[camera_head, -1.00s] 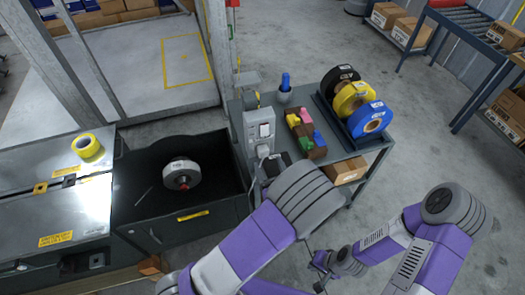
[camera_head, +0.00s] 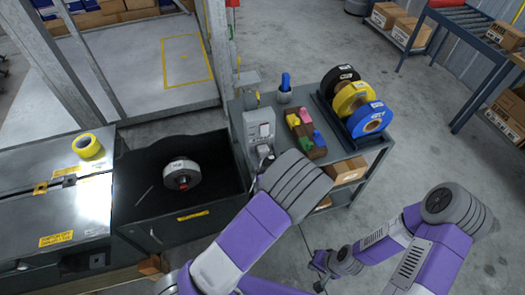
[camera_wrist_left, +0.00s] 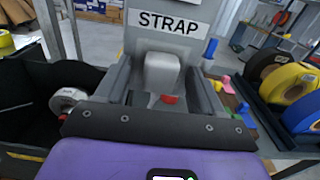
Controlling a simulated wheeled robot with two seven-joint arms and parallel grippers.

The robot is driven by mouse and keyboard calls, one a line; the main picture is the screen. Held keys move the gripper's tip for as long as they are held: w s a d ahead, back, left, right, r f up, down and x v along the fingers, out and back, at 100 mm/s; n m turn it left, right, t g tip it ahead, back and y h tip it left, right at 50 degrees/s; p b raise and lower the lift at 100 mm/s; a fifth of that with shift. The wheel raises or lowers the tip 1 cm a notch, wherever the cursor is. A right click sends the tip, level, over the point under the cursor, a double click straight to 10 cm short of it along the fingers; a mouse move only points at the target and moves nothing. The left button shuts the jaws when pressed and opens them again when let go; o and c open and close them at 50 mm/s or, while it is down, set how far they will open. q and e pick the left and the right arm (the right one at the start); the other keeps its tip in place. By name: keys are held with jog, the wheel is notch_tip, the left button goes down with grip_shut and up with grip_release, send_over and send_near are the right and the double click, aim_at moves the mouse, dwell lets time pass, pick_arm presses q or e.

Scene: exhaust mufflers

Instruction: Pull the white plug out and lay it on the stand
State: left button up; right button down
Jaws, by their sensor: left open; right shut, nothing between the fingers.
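The white plug (camera_wrist_left: 162,72) sits upright in the grey box labelled STRAP, with a small red part below it. In the head view the plug's low area on the grey box (camera_head: 258,128) is partly covered by my left arm. My left gripper (camera_wrist_left: 163,88) is open, its two grey fingers on either side of the plug; I cannot tell whether they touch it. The grey stand (camera_head: 345,153) carries the box. My right gripper (camera_head: 323,264) is shut and empty, low in front of the stand.
A brown block (camera_head: 312,152) with coloured pieces stands right of the box. Black, yellow and blue rolls (camera_head: 370,121) stand further right. A blue-topped holder (camera_head: 285,92) is behind. A dark bin (camera_head: 142,215) holding a white roll (camera_head: 181,172) lies left.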

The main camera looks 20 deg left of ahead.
dwell(0.8)
pick_arm(q)
grip_shut()
jog(key=shift+s, duration=0.1)
jog(key=shift+d, duration=0.1)
jog(key=shift+v, duration=2.9)
